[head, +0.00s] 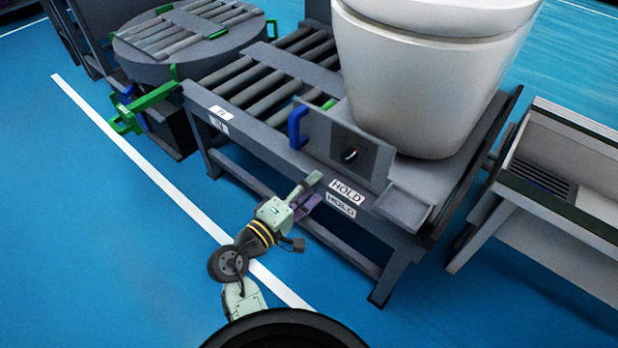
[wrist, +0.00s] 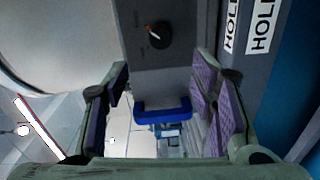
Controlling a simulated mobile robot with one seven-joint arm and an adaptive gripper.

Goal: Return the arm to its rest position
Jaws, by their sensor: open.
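My gripper (head: 308,194) is in front of the roller table in the head view, close to its front edge and left of the HOLD labels (head: 347,190). In the wrist view my gripper (wrist: 165,100) is open, with purple pads on both fingers and nothing between them. A blue handle (wrist: 163,109) shows in the gap between the fingers, beyond them. The same blue handle (head: 298,126) stands on the table beside a grey panel in the head view. The panel's black knob (head: 349,154) also shows in the wrist view (wrist: 159,35).
A white toilet (head: 425,80) stands on the roller table (head: 262,130). A green lever (head: 145,105) and a round turntable (head: 180,65) are at the left. A grey bin unit (head: 560,170) stands at the right. The blue floor at the lower left is clear.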

